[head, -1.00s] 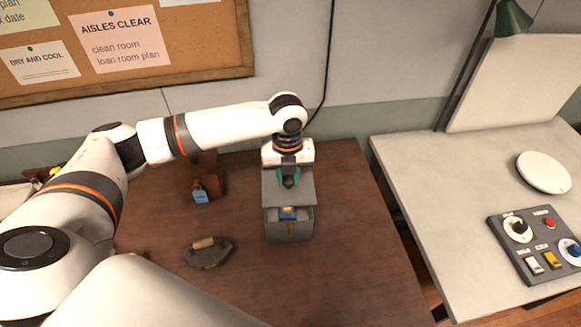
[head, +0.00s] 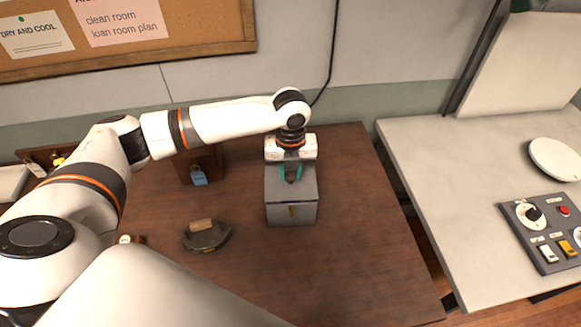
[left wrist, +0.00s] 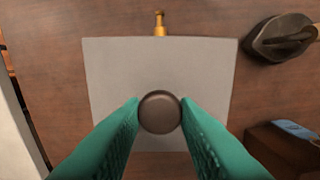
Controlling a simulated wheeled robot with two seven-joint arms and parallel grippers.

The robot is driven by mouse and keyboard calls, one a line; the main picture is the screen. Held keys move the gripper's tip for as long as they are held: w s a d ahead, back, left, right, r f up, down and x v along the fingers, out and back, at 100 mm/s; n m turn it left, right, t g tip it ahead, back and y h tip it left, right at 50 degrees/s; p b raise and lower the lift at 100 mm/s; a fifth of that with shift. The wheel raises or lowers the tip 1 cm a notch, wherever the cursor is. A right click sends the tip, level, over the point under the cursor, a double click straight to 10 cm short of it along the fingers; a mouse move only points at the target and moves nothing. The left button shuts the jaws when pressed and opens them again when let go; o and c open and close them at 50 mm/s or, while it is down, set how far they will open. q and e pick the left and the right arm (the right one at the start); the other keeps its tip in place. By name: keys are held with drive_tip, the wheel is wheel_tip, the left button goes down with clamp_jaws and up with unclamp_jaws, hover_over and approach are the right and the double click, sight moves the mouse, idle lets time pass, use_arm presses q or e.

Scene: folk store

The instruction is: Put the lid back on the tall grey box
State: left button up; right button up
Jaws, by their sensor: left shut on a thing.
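The tall grey box (head: 291,213) stands upright on the brown table, with a brass latch on its front. Its grey lid (head: 305,190) lies flat over the top and covers the opening; I cannot tell whether it is fully seated. My left gripper (head: 290,175) is above the lid, shut on the lid's dark round knob. In the left wrist view the lid (left wrist: 205,70) fills the middle, and the green fingers of my left gripper (left wrist: 160,112) hold the knob (left wrist: 160,110) from both sides. My right gripper is not in view.
A dark iron-like object (head: 206,235) with a wooden handle lies left of the box. A wooden piece with a blue tag (head: 199,177) stands behind it. A grey control panel (head: 548,232) and white plate (head: 556,159) are on the pale table at right. The brown table's front right is clear.

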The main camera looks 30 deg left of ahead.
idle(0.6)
use_arm(q)
drive_tip(key=shift+p, duration=0.95)
idle(0.5)
drive_tip(key=shift+f, duration=0.4)
idle(0.8)
drive_tip(key=shift+p, duration=0.55)
idle(0.5)
drive_tip(key=o, duration=1)
drive_tip(key=shift+o, duration=0.6)
drive_tip(key=o, duration=0.4)
